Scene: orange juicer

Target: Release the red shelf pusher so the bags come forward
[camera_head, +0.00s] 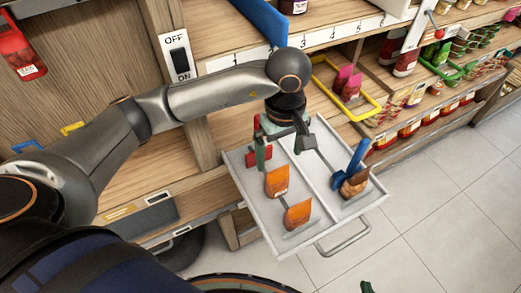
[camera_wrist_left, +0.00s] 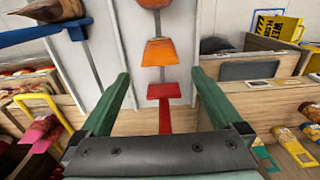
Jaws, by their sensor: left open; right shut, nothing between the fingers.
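The red pusher (camera_head: 256,158) stands at the back end of the left lane of a pale grey pull-out tray (camera_head: 285,247). Two orange bags (camera_head: 277,181) stand in that lane, apart from each other, in front of the pusher. My left gripper (camera_head: 280,150) is open over the back of the tray. In the left wrist view its green fingers are spread wide, with the red pusher (camera_wrist_left: 164,91) in line between them and an orange bag (camera_wrist_left: 159,52) beyond. I see no contact with the pusher. A green tip of my right gripper (camera_head: 367,287) shows at the bottom edge.
The right lane holds a blue pusher (camera_head: 352,165) and a brown bag (camera_head: 354,184). A yellow-framed tray (camera_head: 372,103) with pink bags is behind it. An OFF/ON switch (camera_head: 178,57) is on the wooden post. The tiled floor in front is free.

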